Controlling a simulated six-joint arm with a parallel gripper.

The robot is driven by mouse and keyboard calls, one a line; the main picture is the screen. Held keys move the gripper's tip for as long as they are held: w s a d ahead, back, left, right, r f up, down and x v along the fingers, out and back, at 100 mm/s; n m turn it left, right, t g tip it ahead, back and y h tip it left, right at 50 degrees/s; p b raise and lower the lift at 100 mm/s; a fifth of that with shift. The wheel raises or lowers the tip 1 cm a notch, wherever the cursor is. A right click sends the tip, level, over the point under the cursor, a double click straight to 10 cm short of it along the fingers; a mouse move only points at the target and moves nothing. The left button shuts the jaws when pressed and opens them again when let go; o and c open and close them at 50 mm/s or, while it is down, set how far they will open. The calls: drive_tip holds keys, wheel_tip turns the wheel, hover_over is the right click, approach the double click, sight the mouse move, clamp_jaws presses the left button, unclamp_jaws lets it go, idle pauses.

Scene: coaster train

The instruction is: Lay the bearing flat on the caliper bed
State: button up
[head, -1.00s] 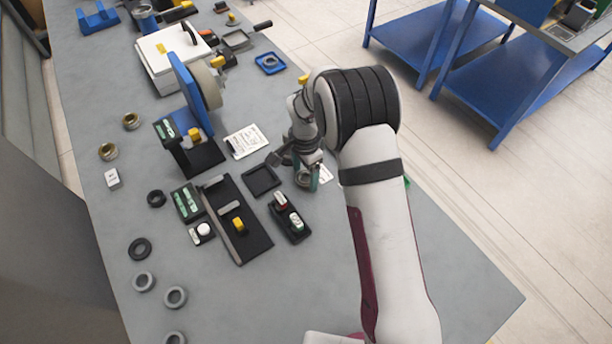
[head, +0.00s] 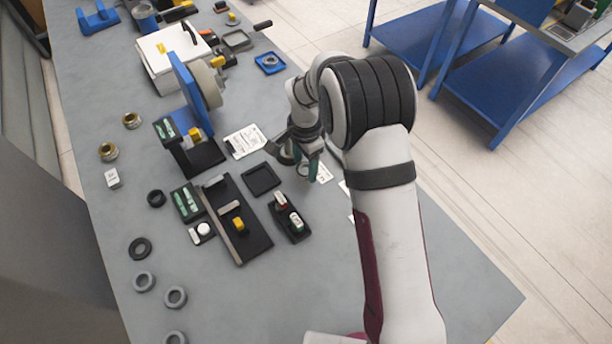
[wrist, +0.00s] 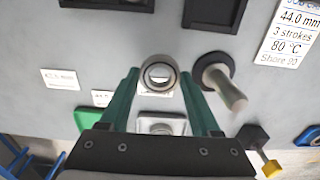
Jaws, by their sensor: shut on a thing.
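My gripper (wrist: 159,78) is shut on a small grey ring-shaped bearing (wrist: 158,66), held between two green fingertips with its hole facing the wrist camera. In the head view my gripper (head: 312,168) hangs over the table, right of the square black tray; the bearing cannot be made out there. The long dark plate with a raised edge and a yellow-knobbed slider, which looks like the caliper bed (head: 253,241), lies left of and nearer than my gripper. No bearing shows on it. A green-lit display (head: 187,203) stands at its left.
A dark round base with a grey post (wrist: 217,78) is close to the right finger. Loose rings (head: 175,297) lie at left; the front table is clear.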

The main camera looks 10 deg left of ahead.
sight(227, 197)
drive_tip(key=shift+r, duration=0.4)
drive_tip(key=s+a+n, duration=0.1)
drive_tip(key=a+n, duration=0.2)
drive_tip(key=s+a+n, duration=0.1)
drive_tip(key=a+n, duration=0.2)
drive_tip(key=a, duration=0.1)
drive_tip(key=s+a+n, duration=0.2)
drive_tip(key=a+n, duration=0.1)
drive_tip(key=n, duration=0.1)
drive_tip(key=shift+a+r, duration=0.2)
drive_tip(key=shift+r, duration=0.2)
drive_tip(key=s+a+n, duration=0.1)
drive_tip(key=a+n, duration=0.1)
drive_tip(key=s+a+n, duration=0.2)
drive_tip(key=n, duration=0.1)
drive_tip(key=s+a+n, duration=0.1)
drive_tip(key=a+n, duration=0.2)
drive_tip(key=shift+s+a+r, duration=0.1)
drive_tip(key=shift+s+r, duration=0.25)
drive_tip(key=shift+s, duration=0.05)
drive_tip(key=shift+f, duration=0.1)
drive_tip(key=shift+f, duration=2.15)
drive_tip(key=shift+f, duration=0.25)
drive_tip(key=o, duration=1.5)
drive_tip(key=shift+c, duration=0.2)
